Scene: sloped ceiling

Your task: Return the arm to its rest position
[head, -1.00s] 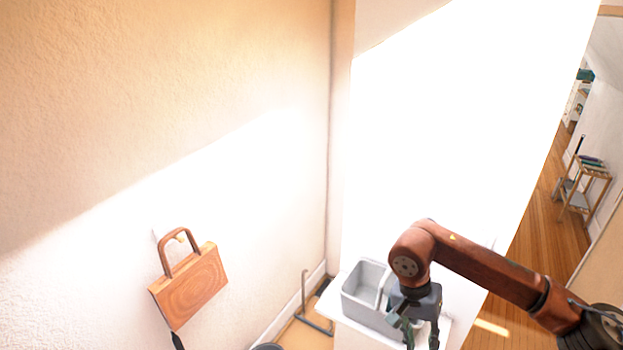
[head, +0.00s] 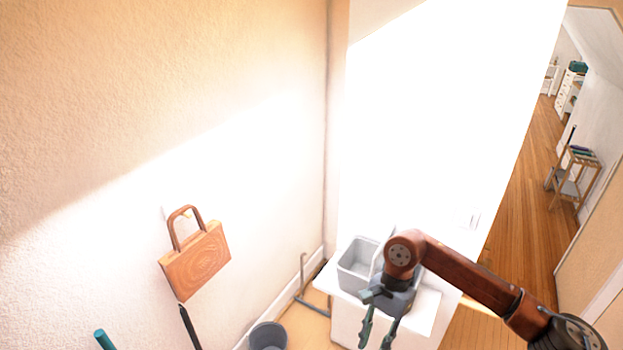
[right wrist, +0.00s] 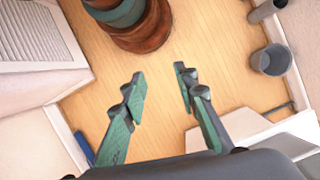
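My right arm comes in from the right in the head view. My right gripper (head: 377,338) points down in front of the white stand with the grey divided bin. Its two fingers are apart with nothing between them. The right wrist view also shows the right gripper (right wrist: 158,73) open and empty above the wooden floor (right wrist: 205,45). My left arm and gripper do not show in either view.
The grey bin (head: 356,262) sits on the white stand (head: 345,325), close to my right gripper. A wooden bag-shaped piece (head: 197,262) hangs on the left wall. A grey bucket (head: 268,337) stands on the floor. A wooden-floored passage (head: 530,190) lies at right.

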